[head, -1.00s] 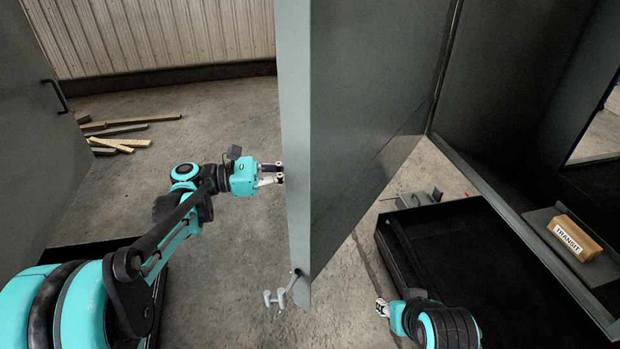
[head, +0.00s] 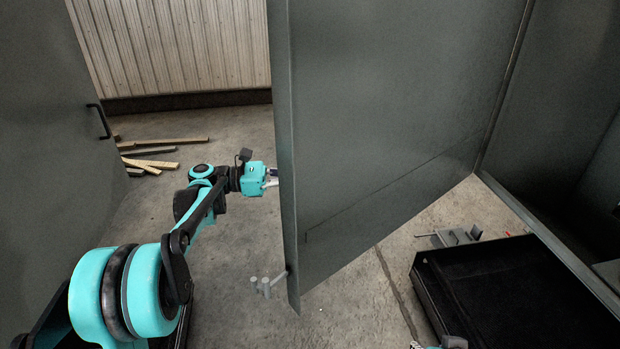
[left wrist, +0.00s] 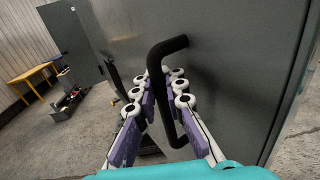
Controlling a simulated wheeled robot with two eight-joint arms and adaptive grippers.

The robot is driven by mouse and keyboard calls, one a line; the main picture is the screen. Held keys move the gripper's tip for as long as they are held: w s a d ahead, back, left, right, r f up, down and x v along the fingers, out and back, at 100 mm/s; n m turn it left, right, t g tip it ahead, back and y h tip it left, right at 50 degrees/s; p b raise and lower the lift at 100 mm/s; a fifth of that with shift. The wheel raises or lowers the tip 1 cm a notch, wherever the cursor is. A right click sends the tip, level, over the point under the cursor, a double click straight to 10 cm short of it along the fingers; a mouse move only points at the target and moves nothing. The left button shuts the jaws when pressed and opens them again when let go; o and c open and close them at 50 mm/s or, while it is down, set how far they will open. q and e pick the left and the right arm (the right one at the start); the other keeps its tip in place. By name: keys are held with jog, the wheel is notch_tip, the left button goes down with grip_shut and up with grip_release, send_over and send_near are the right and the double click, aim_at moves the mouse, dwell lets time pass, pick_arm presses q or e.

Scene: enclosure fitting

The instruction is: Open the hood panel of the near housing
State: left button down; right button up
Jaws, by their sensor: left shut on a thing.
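The hood panel (head: 390,120) is a large grey sheet standing upright in the middle of the head view. It stands out at an angle from the near housing (head: 565,100), clearly ajar, with its far side edge meeting the housing frame. My left gripper (left wrist: 162,88) is shut on the panel's black bar handle (left wrist: 172,48), its purple and white fingers on both sides of the bar. In the head view the left fingertips are partly hidden behind the panel's free edge. My right gripper (head: 432,345) shows only as a sliver at the bottom edge, so its jaws are unclear.
A second grey panel with a black handle (head: 99,120) stands at the left. Wood strips (head: 160,165) lie on the floor. A black tray (head: 430,300) and a small grey fixture (head: 455,237) lie at the right. Bare concrete floor lies between the two panels.

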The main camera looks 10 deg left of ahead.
pick_arm(q)
jog(key=shift+f, duration=0.1)
jog(key=c, duration=1.8)
grip_release()
jog(key=shift+o, duration=1.1)
jog(key=shift+s+a, duration=0.2)
jog(key=shift+a, duration=0.05)
jog(key=shift+a, duration=0.1)
jog(key=v, duration=1.2)
